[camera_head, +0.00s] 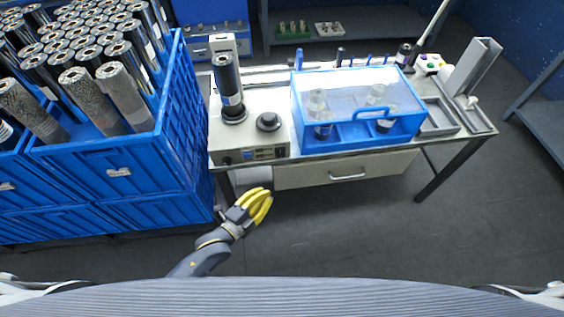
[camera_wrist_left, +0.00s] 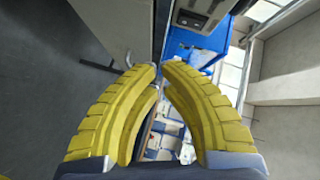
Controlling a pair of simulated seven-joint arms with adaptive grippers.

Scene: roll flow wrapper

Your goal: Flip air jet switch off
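The beige machine (camera_head: 225,145) stands at the left end of the workbench. Its front panel (camera_head: 264,154) carries small dark and blue controls; which one is the air jet switch, and its position, is too small to tell. My left gripper (camera_head: 268,193), with yellow curved fingers, is below and in front of this panel, apart from it, over the floor. In the left wrist view its fingertips (camera_wrist_left: 160,67) nearly meet, with only a thin gap and nothing held. A pale panel with dark parts (camera_wrist_left: 195,15) shows beyond the tips there. My right gripper is not in view.
Blue crates (camera_head: 180,120) full of dark rolls stand close on the left. A blue-framed clear cover (camera_head: 345,85) sits on the bench right of the machine. A drawer (camera_head: 345,170) is below it. The floor in front is clear.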

